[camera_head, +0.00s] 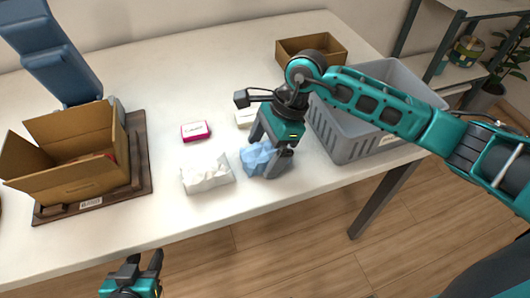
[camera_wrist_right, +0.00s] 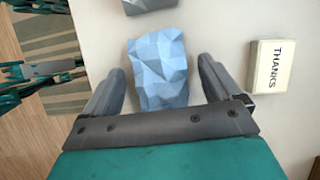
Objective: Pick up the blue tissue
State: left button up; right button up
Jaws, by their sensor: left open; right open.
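The blue tissue (camera_head: 258,157) is a crumpled light-blue lump on the white table, near its front edge. In the right wrist view the blue tissue (camera_wrist_right: 161,72) lies between the two fingers. My right gripper (camera_head: 268,153) is open, pointing down over it, with one finger on each side; I cannot tell whether they touch it. The right gripper also shows in the wrist view (camera_wrist_right: 160,88). My left gripper (camera_head: 135,268) is open and empty, low in front of the table's front edge, away from the tissue.
A white tissue (camera_head: 206,173) lies just left of the blue one. A pink-and-white box (camera_head: 195,131) and a small white box marked THANKS (camera_wrist_right: 269,66) are close by. A grey crate (camera_head: 345,146) stands to the right, cardboard boxes (camera_head: 65,185) (camera_head: 290,48) at left and back.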

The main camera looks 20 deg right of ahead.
dwell(0.4)
jog(key=c, duration=1)
